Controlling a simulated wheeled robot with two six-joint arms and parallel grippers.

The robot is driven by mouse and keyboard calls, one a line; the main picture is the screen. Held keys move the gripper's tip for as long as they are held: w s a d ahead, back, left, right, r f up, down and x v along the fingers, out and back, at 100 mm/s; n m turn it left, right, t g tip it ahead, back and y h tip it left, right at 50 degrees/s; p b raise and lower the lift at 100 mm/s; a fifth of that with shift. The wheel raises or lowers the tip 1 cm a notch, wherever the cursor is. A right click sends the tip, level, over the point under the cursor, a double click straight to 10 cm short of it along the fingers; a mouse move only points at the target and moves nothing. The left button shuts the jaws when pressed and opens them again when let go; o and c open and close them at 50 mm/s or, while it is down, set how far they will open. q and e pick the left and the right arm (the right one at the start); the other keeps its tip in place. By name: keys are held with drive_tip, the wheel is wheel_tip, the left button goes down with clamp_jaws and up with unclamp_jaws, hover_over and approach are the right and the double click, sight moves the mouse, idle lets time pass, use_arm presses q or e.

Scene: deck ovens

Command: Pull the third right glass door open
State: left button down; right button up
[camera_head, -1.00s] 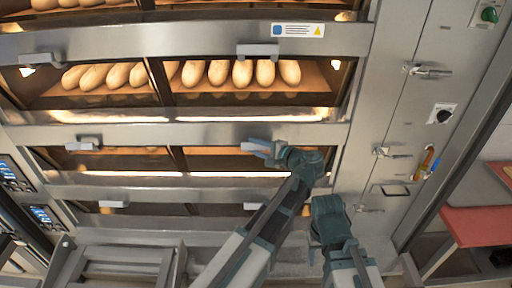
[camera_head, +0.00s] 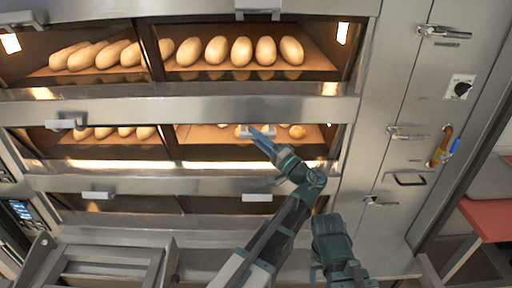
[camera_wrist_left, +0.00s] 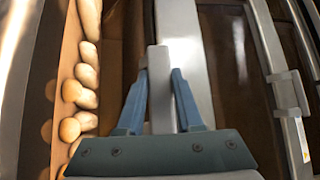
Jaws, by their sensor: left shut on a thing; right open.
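The third right glass door's pale handle (camera_head: 258,132) is in the right column, third row. My left gripper (camera_head: 262,134) is shut on it. In the left wrist view, the blue fingers (camera_wrist_left: 158,100) close on both sides of the handle bar (camera_wrist_left: 160,75). The handle sits slightly lower than its left neighbour, and loaves (camera_wrist_left: 85,75) show beside the door's metal rim (camera_wrist_left: 185,40). The door looks tipped a little outward, but how far is hard to tell. My right gripper (camera_head: 328,240) is low, right of the left arm, empty and apart from the oven; its fingers are mostly hidden.
The left third door's handle (camera_head: 66,124) and the lower right handle (camera_head: 257,198) are nearby. Loaves (camera_head: 240,50) fill the deck above. Latches (camera_head: 408,132) and an orange-blue item (camera_head: 441,147) sit on the right panel. A red-topped table (camera_head: 488,218) stands far right.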

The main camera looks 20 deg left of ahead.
use_arm(q)
drive_tip(key=shift+w+a+f+n+y+b, duration=0.1)
drive_tip(key=shift+f+n+y+b, duration=0.2)
drive_tip(key=shift+n+b, duration=0.25)
drive_tip(key=shift+w+d+f+n+y+b, duration=0.15)
drive_tip(key=shift+n+y+b, duration=0.25)
drive_tip(key=shift+b, duration=0.2)
drive_tip(key=shift+w+a+f+n+y+b, duration=0.15)
drive_tip(key=shift+f+n+y+b, duration=0.15)
drive_tip(key=shift+n+b, duration=0.25)
use_arm(e)
drive_tip(key=shift+f, duration=2.25)
use_arm(q)
drive_tip(key=shift+s+g, duration=0.1)
drive_tip(key=shift+g, duration=0.3)
drive_tip(key=shift+r, duration=0.1)
